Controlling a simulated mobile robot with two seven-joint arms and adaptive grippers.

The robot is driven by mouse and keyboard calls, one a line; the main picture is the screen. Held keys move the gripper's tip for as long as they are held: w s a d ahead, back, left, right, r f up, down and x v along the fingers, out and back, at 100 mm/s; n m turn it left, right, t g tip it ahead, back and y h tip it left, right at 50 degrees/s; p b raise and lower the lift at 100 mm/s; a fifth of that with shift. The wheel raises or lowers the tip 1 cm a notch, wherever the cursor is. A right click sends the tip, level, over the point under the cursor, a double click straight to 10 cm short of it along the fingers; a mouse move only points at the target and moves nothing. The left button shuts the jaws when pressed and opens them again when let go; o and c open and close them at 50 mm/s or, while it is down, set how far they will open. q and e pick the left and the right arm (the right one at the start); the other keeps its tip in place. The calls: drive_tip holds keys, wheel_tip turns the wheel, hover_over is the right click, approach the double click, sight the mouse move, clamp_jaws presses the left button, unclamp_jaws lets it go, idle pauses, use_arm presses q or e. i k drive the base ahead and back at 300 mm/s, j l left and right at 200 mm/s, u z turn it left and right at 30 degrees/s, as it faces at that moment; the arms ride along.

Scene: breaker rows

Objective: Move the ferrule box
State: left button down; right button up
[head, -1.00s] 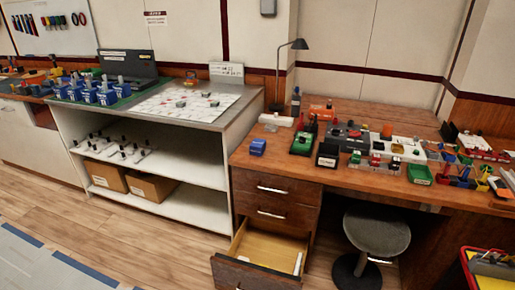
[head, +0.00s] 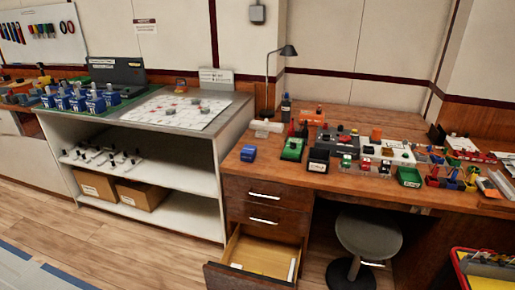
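I cannot tell for certain which item is the ferrule box; no label is readable at this size. A small blue box (head: 248,153) sits alone near the left end of the wooden desk (head: 228,166). Small clear containers with red and green contents (head: 365,164) stand in the desk's middle, near the front edge. A green open bin (head: 409,177) stands to their right. Neither of my grippers is in view.
A drawer (head: 262,258) under the desk stands open. A stool (head: 368,236) stands before the knee space. A white shelf unit (head: 182,175) adjoins the desk's left, with cardboard boxes (head: 140,195) low down. A red-rimmed yellow container (head: 485,272) is at lower right.

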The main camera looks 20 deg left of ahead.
sight(248, 153)
drive_tip(key=j+z, duration=0.15)
drive_tip(key=z, duration=0.25)
drive_tip(key=i+j+z, duration=0.1)
drive_tip(key=z, duration=0.35)
drive_tip(key=j+z, duration=0.4)
drive_tip(key=z, duration=0.45)
drive_tip(key=k+j+z, duration=0.2)
drive_tip(key=j, duration=0.35)
drive_tip(key=k+j+z, duration=0.2)
drive_tip(key=j, duration=0.4)
drive_tip(key=k+j+z, duration=0.25)
drive_tip(key=j, duration=0.25)
drive_tip(key=k+j+z, duration=0.2)
drive_tip(key=j, duration=0.3)
drive_tip(key=k+j+z, duration=0.2)
drive_tip(key=k+j, duration=0.15)
